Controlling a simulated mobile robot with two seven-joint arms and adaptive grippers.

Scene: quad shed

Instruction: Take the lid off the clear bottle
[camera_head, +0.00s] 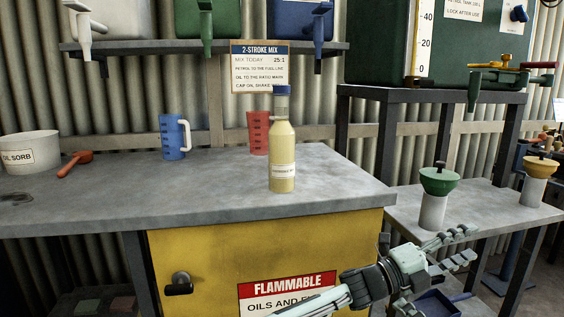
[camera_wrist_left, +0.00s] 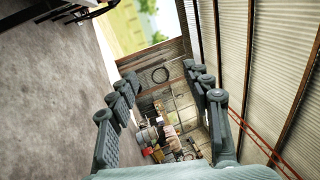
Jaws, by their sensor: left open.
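The clear bottle (camera_head: 282,160) stands upright on the grey bench top near its front edge in the head view. It holds yellowish liquid and has a pale label. Its blue lid (camera_head: 281,89) sits on top of the neck. My left gripper (camera_head: 468,244) is in front of the bench, low and to the right of the bottle, apart from it. Its fingers are spread and hold nothing. In the left wrist view the open fingers (camera_wrist_left: 165,95) have only distant shed clutter between them, and the bottle does not show there. My right gripper is not in view.
On the bench (camera_head: 120,200) are a blue jug (camera_head: 174,137), a red jug (camera_head: 259,133) behind the bottle, a white tub (camera_head: 30,152) and an orange scoop (camera_head: 75,163).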

